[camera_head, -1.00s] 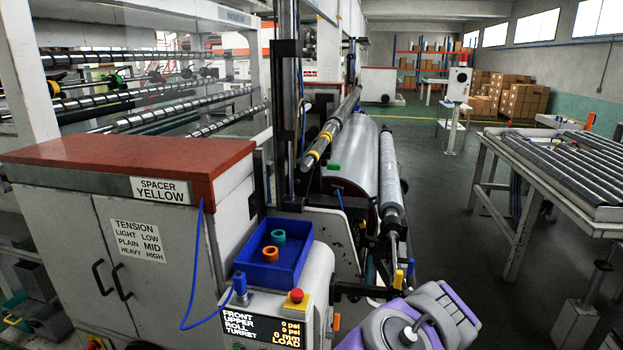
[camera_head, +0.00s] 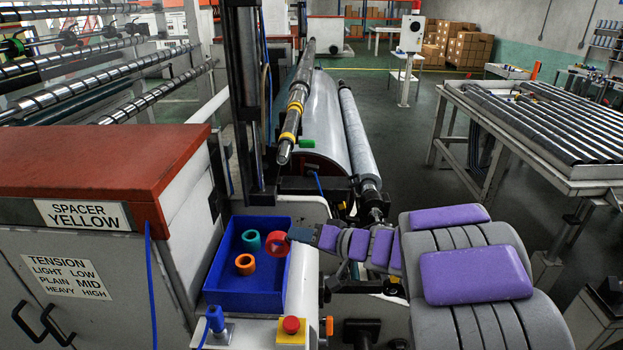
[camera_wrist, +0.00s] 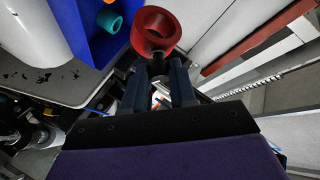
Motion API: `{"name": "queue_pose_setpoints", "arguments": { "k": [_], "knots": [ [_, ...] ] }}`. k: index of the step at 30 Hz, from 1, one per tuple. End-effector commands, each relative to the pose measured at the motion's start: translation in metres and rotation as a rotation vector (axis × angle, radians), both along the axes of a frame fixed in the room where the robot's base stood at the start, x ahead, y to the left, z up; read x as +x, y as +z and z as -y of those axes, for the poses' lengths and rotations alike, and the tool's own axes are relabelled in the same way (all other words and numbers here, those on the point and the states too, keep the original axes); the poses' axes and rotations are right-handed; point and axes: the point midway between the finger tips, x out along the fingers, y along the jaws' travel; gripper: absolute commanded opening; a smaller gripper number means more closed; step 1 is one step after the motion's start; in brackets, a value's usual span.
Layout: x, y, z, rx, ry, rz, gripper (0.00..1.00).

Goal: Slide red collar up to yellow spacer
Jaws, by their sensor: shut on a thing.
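The red collar (camera_head: 277,243) is a thick ring in my gripper (camera_head: 291,237), held at the right side of the blue tray. The wrist view shows the collar (camera_wrist: 140,38) at the tips of my shut gripper (camera_wrist: 170,72), its open bore visible. Yellow bands circle the metal shaft (camera_head: 303,75): one, the yellow ring (camera_head: 288,138), is near the shaft's free front end, and another (camera_head: 295,107) is farther back. I cannot tell for sure which is the spacer. The collar is apart from the shaft, in front of and below its end. A sign (camera_head: 84,215) reads "SPACER YELLOW".
The blue tray (camera_head: 228,297) holds a teal ring (camera_head: 251,240) and an orange ring (camera_head: 245,264). A dark vertical post (camera_head: 243,90) stands left of the shaft. A large roll (camera_head: 325,125) lies behind the shaft end. A red button (camera_head: 291,325) is in front.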

Motion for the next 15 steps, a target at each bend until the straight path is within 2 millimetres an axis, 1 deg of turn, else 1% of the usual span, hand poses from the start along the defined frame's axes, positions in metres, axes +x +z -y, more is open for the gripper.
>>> {"name": "queue_pose_setpoints", "arguments": {
  "k": [1, 3, 6, 9, 10, 12, 15],
  "knots": [
    [0.007, 0.019, -0.006, 0.116, 0.024, 0.007, 0.0],
    [0.014, 0.046, -0.013, 0.257, 0.047, 0.017, 0.0],
    [0.021, 0.082, -0.01, 0.405, 0.052, 0.032, 0.0],
    [0.027, 0.104, -0.001, 0.495, 0.039, 0.042, 0.0],
    [0.029, 0.109, 0.002, 0.514, 0.033, 0.044, 0.0],
    [0.032, 0.118, 0.01, 0.548, 0.022, 0.05, 0.0],
    [0.035, 0.124, 0.019, 0.572, 0.011, 0.053, 0.0]
  ]
}}
